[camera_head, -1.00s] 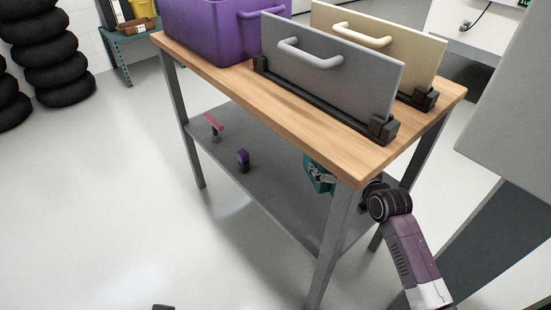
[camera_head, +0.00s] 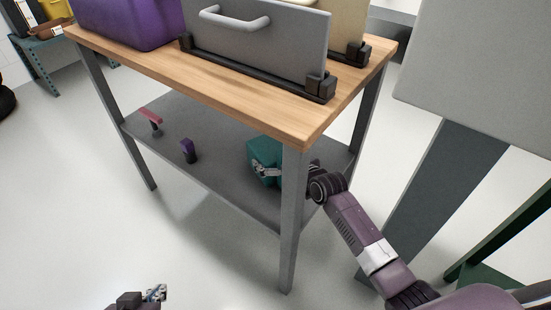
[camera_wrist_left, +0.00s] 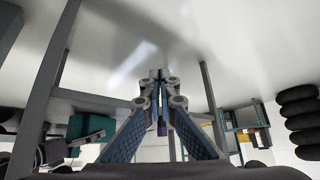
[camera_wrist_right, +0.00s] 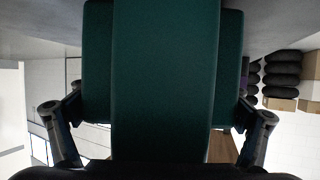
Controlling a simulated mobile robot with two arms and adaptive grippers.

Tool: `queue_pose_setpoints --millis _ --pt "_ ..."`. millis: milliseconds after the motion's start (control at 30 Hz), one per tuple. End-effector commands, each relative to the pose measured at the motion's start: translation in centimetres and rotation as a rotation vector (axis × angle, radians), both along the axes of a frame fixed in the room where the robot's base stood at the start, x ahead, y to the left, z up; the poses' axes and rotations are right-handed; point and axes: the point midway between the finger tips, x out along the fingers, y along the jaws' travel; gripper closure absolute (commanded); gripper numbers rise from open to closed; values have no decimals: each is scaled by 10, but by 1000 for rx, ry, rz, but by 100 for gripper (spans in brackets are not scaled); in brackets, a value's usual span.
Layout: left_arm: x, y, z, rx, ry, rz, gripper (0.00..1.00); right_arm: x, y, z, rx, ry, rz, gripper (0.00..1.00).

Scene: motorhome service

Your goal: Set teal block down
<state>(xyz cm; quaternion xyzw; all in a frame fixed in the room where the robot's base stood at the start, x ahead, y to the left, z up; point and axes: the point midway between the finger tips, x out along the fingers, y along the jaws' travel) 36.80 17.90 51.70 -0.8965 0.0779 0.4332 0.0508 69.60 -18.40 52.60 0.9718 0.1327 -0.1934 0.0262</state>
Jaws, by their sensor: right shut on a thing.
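The teal block (camera_head: 259,151) is over the right part of the grey lower shelf (camera_head: 215,172) of the workbench, beside the front leg. My right gripper (camera_head: 265,170) is shut on it, its arm reaching in past that leg. In the right wrist view the teal block (camera_wrist_right: 165,80) fills the middle between the two fingers. It lies close to the grey shelf surface; I cannot tell whether it touches. The teal block (camera_wrist_left: 90,125) also shows in the left wrist view. My left gripper (camera_head: 157,292) is low at the front, away from the bench, with its fingertips (camera_wrist_left: 160,78) together and empty.
A small purple block (camera_head: 188,150) and a pink-topped object (camera_head: 150,117) stand on the lower shelf, left of the teal block. The wooden tabletop (camera_head: 220,85) overhangs the shelf and holds a purple bin (camera_head: 130,25) and a grey panel (camera_head: 265,45). Front leg (camera_head: 293,220) is close to my right arm.

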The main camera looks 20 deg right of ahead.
Motion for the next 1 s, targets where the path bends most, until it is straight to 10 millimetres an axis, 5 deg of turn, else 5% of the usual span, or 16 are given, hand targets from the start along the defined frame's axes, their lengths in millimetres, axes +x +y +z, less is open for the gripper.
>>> queue_pose_setpoints --millis 500,533,567,1000 --pt "15 -5 9 -16 -70 -5 100 1 0 -5 1 -5 -1 48" --pt "15 -5 9 -16 -73 -5 100 0 0 -8 0 1 0 5" --pt "15 -5 10 -16 -72 -5 100 0 0 -8 0 1 0 2" --pt "12 -4 9 -13 -57 -5 100 -2 -1 -5 -1 1 -1 0"
